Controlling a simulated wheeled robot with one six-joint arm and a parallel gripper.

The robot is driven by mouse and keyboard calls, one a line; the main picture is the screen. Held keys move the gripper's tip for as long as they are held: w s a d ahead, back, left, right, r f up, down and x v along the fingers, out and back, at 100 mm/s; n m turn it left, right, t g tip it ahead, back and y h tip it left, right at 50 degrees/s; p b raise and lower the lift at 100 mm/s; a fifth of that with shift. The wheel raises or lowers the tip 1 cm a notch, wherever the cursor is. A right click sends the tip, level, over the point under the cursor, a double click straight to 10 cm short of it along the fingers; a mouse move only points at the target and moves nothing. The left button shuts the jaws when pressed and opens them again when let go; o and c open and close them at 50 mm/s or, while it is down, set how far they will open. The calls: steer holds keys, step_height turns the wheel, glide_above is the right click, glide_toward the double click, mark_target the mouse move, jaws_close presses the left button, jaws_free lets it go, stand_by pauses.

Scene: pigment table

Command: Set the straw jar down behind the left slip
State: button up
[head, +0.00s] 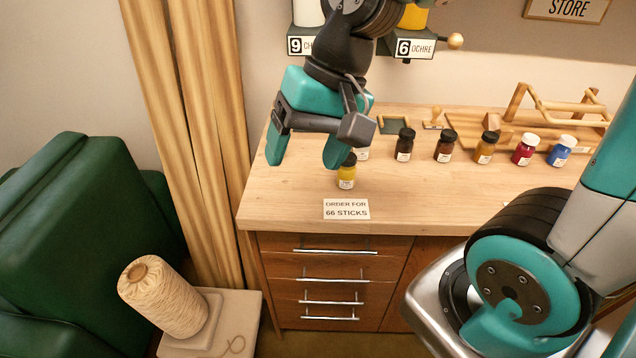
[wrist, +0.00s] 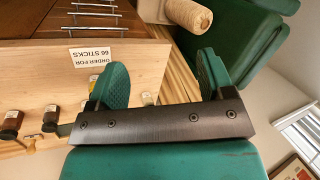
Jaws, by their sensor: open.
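A yellow jar with a dark lid (head: 346,180), which looks like the straw jar, stands upright on the table behind the slip reading "ORDER FOR 66 STICKS" (head: 346,209). My gripper (head: 306,156) is open and empty, above the table and left of the jar. Its right finger overlaps the jar's lid in the head view; I cannot tell whether they touch. In the wrist view the slip (wrist: 93,55) is clear, while a finger mostly hides the yellow jar (wrist: 93,79). My gripper (wrist: 163,78) has its fingers wide apart there.
A row of jars runs behind: dark brown (head: 404,146), brown (head: 445,147), ochre (head: 486,148), red (head: 525,150) and blue (head: 561,152). Another jar (head: 362,154) is mostly hidden by my gripper. A wooden rack (head: 550,95) stands behind. My arm covers the table's right part.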

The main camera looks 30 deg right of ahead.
steer(key=s+a+n, duration=0.3)
steer(key=s+n, duration=0.5)
steer(key=n, duration=0.1)
steer(key=shift+a+r+g, duration=0.25)
steer(key=shift+r+g, duration=0.05)
steer(key=shift+r, duration=0.15)
